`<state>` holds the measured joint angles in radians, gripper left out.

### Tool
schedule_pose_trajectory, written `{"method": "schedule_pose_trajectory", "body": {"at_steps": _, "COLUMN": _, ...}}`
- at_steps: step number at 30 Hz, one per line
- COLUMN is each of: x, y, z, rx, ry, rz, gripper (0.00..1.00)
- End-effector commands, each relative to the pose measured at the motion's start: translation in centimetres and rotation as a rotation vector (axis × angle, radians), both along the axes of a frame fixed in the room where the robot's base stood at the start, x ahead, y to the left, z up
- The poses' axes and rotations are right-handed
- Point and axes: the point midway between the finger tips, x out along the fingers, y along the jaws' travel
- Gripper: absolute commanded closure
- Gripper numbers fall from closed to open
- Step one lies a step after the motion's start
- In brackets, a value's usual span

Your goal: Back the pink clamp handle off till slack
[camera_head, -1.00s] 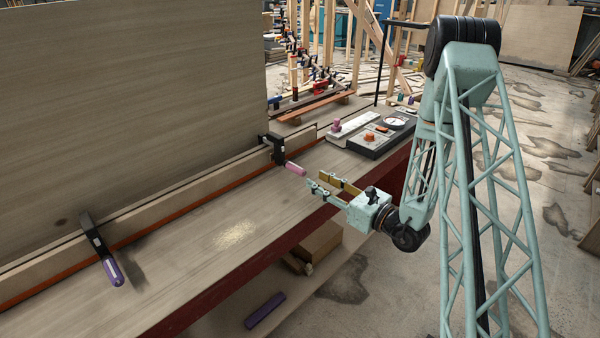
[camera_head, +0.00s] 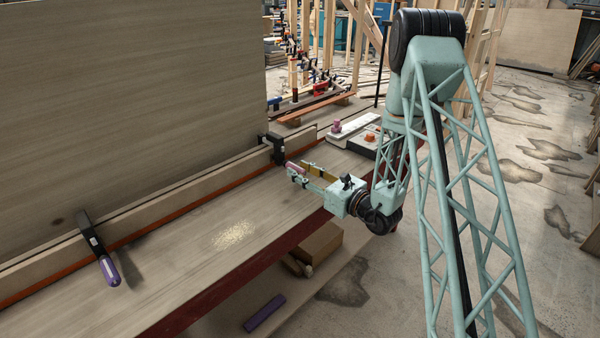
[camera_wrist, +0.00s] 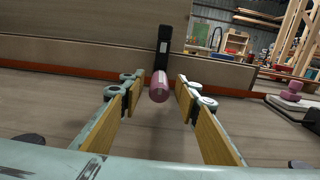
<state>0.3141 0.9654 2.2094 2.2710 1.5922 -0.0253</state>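The pink clamp handle (camera_wrist: 159,88) points toward the camera in the wrist view, below the dark clamp bar (camera_wrist: 162,50). In the head view the handle (camera_head: 295,168) is partly hidden by my gripper. The black clamp (camera_head: 277,148) sits on the long strip along the upright panel. My gripper (camera_head: 303,171) is open, its wood-coloured pads on either side of the handle's end. In the wrist view my gripper (camera_wrist: 159,95) shows a gap between each finger and the handle.
A purple-handled clamp (camera_head: 108,268) is on the strip at the left. A dark tray (camera_head: 362,146) with an orange item and a white board (camera_head: 350,128) lie beyond my gripper. A tall panel (camera_head: 130,100) stands behind.

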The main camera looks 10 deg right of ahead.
Motion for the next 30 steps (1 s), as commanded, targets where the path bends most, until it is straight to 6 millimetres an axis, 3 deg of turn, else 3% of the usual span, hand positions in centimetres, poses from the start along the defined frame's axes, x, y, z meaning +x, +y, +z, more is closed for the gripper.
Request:
{"method": "schedule_pose_trajectory", "body": {"at_steps": 11, "x": 0.16, "y": 0.12, "z": 0.01, "rx": 0.000, "ry": 0.000, "rz": 0.000, "gripper": 0.71}}
{"method": "schedule_pose_trajectory", "body": {"at_steps": 19, "x": 0.15, "y": 0.13, "z": 0.00, "rx": 0.000, "ry": 0.000, "rz": 0.000, "gripper": 0.94}}
{"method": "schedule_pose_trajectory", "body": {"at_steps": 30, "x": 0.13, "y": 0.14, "z": -0.01, "rx": -0.025, "ry": -0.016, "rz": 0.000, "gripper": 0.94}}
